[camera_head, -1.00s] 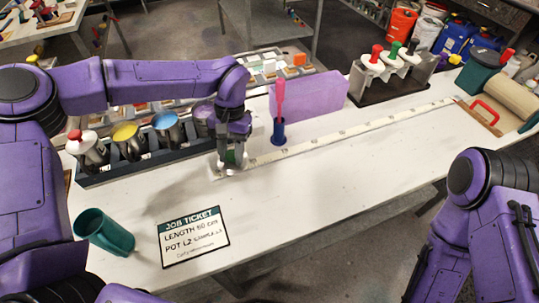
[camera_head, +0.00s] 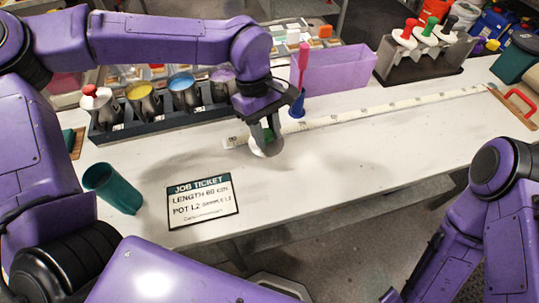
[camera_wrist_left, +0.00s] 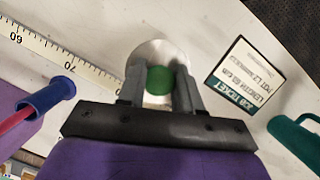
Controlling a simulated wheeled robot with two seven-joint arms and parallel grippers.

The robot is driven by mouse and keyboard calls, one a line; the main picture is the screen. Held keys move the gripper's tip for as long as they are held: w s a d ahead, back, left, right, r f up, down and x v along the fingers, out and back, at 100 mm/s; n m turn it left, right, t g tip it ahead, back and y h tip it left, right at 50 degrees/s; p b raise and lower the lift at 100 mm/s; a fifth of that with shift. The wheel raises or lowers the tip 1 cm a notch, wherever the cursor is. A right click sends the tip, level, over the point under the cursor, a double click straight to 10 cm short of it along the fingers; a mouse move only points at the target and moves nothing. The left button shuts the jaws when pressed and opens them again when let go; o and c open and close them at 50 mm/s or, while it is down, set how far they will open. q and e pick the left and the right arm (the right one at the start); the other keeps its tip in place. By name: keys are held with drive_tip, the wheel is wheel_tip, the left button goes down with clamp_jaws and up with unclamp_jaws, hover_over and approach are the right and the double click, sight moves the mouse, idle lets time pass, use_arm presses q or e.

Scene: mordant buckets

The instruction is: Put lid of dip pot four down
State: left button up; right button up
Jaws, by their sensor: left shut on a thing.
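My left gripper (camera_head: 266,131) is shut on the green knob of a pale round lid (camera_head: 264,149). The lid is at or just above the white table, near the tape's end; I cannot tell if it touches. In the left wrist view the green knob (camera_wrist_left: 160,80) sits between the fingers. A dark rack (camera_head: 165,127) at left holds a row of pots. The leftmost pot has a red-knobbed lid (camera_head: 97,97). The yellow pot (camera_head: 141,92), blue pot (camera_head: 182,84) and purple pot (camera_head: 222,78) are open. My right gripper is out of frame.
A measuring tape (camera_head: 390,108) runs across the table. A blue holder with a pink tool (camera_head: 302,65) and a purple block (camera_head: 340,68) stand behind it. A teal cup (camera_head: 112,187) and job ticket (camera_head: 202,200) are in front. A rack of knobbed lids (camera_head: 425,60) stands at right.

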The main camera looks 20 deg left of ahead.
sight(267, 154)
use_arm(q)
drive_tip(key=shift+x, duration=0.95)
drive_tip(key=s+f, duration=0.1)
drive_tip(key=s+f+p, duration=0.1)
drive_tip(key=s, duration=0.1)
drive_tip(key=shift+d+f, duration=0.15)
drive_tip(key=shift+d, duration=0.25)
drive_tip(key=shift+w+f, duration=0.15)
drive_tip(key=shift+f, duration=0.85)
drive_tip(key=shift+w+f, duration=0.15)
drive_tip(key=shift+w, duration=0.15)
drive_tip(key=shift+s, duration=0.1)
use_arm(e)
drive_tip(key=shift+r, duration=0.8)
use_arm(q)
drive_tip(key=o, duration=1)
drive_tip(key=shift+s, duration=0.2)
drive_tip(key=shift+w, duration=0.15)
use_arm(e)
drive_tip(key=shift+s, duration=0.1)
use_arm(q)
drive_tip(key=b+v, duration=0.1)
drive_tip(key=v, duration=1.1)
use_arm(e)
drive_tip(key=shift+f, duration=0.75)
